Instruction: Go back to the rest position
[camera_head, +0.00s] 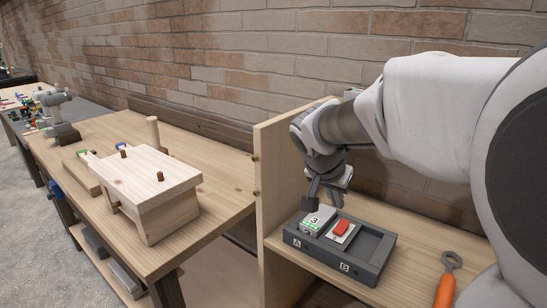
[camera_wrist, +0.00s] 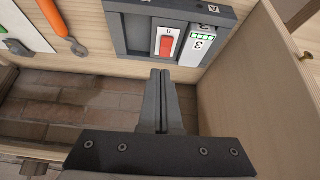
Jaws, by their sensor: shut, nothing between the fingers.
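My gripper (camera_head: 323,192) is shut and empty. In the head view it hangs just above the dark grey tray (camera_head: 375,277), close to a light grey block marked 3 (camera_head: 317,222) with green marks. In the wrist view the shut fingers (camera_wrist: 161,75) point toward the tray (camera_wrist: 137,30), just below a white block with a red switch (camera_wrist: 166,42) and the block marked 3 (camera_wrist: 199,44). In the head view the red switch block (camera_head: 341,229) sits beside the block marked 3. I cannot tell whether the fingertips touch anything.
A wooden divider (camera_head: 265,200) rises left of the tray. An orange-handled wrench (camera_head: 445,290) lies right of it. A brick wall (camera_head: 250,60) stands behind.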

